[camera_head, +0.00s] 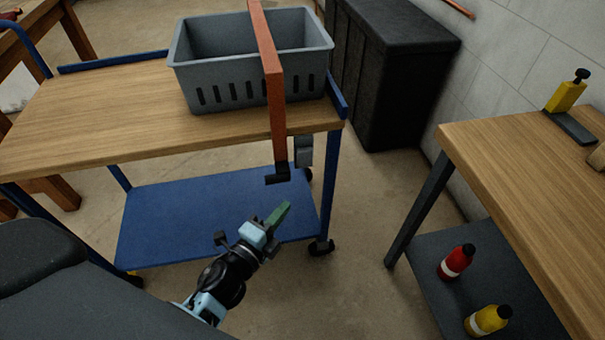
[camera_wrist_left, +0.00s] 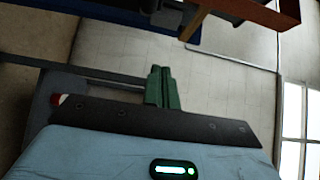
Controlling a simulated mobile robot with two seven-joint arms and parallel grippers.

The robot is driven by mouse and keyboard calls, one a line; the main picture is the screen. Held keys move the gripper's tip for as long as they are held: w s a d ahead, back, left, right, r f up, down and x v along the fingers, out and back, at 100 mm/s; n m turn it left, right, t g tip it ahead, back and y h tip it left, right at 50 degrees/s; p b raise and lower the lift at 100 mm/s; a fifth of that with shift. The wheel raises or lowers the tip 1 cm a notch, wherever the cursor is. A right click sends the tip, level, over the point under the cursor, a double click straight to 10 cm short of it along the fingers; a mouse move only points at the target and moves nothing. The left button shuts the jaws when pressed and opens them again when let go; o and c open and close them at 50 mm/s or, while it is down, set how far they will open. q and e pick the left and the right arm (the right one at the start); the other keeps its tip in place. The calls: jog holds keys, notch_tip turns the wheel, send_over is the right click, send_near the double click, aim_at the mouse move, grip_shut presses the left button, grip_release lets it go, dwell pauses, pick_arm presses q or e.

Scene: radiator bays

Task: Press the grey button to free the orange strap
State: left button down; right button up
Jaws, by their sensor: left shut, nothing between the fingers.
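The orange strap (camera_head: 272,75) runs over the grey basket and hangs down past the cart's front edge. Its lower end has a dark fitting (camera_head: 278,174). A grey block (camera_head: 304,150), which looks like the button, sits just right of the strap below the tabletop edge. My left gripper (camera_head: 279,214) has green fingers, shut and empty, below and apart from the strap's end. In the left wrist view the shut fingers (camera_wrist_left: 162,88) point toward what looks like the strap (camera_wrist_left: 255,10) and the grey block (camera_wrist_left: 166,12) at the top. My right gripper is not in view.
The grey slotted basket (camera_head: 240,88) stands on the wooden-topped cart (camera_head: 90,110) with a blue lower shelf (camera_head: 165,215). A black cabinet (camera_head: 400,75) is behind. A workbench (camera_head: 530,180) at right has a red bottle (camera_head: 456,262) and yellow bottle (camera_head: 487,320) on its lower shelf.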

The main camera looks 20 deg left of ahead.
pick_arm(q)
jog(key=shift+w+r, duration=0.1)
send_near(310, 160)
jog(key=w+d, duration=0.3)
jog(key=w+a, duration=0.2)
jog(key=shift+w, duration=0.3)
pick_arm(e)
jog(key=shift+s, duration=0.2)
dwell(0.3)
